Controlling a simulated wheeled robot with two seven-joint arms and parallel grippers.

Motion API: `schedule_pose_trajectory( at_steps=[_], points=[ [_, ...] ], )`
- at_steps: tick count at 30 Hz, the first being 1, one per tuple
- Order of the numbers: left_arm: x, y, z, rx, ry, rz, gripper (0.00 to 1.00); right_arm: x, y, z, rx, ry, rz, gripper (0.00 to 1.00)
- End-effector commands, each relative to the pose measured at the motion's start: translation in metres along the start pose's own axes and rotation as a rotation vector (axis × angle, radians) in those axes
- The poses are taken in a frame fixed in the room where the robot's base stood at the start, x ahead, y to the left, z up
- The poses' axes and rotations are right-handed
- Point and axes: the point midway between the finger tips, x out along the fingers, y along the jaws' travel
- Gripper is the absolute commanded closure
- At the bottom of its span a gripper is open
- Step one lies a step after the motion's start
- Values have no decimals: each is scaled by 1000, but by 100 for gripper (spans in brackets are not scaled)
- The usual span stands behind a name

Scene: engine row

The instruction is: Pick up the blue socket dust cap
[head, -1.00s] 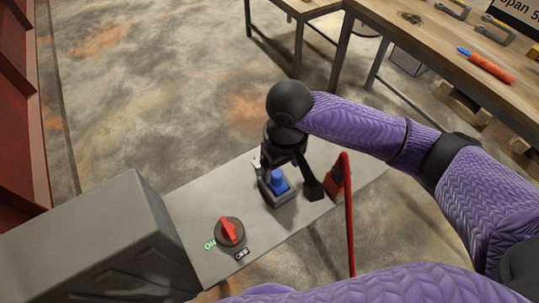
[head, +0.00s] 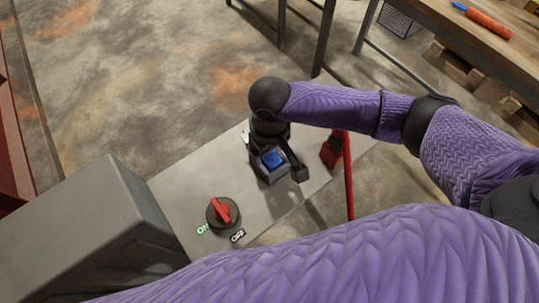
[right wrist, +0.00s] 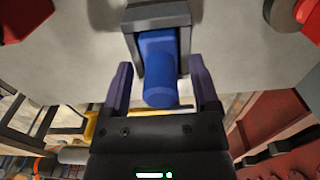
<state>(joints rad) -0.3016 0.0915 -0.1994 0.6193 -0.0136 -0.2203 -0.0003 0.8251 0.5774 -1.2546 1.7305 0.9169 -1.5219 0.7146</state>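The blue socket dust cap (head: 273,159) sits in a grey square socket on the grey panel. In the right wrist view the cap (right wrist: 158,72) is a rounded blue plug standing out of its grey socket (right wrist: 157,17). My right gripper (head: 277,165) is at the socket. In the right wrist view its two fingers (right wrist: 162,88) are open, one on each side of the cap, with a visible gap on both sides. In the head view the gripper partly hides the socket. My left gripper is not in view.
A red rotary switch (head: 222,212) with ON and OFF labels is on the panel near the socket. A red lever (head: 348,175) stands to the right. A grey box-shaped housing (head: 95,220) is at left. A wooden workbench (head: 480,50) stands at upper right.

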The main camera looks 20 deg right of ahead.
Motion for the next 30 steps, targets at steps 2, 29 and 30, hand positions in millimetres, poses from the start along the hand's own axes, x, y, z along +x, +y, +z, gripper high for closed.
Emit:
schedule_pose_trajectory(
  at_steps=[2, 29, 30],
  points=[
    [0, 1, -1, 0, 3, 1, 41, 0, 0, 0, 0, 0, 0, 41],
    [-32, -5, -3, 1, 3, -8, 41, -78, 0, -1, 0, 4, -1, 100],
    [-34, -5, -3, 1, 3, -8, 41, -86, 0, -1, 0, 3, -2, 100]
  ],
)
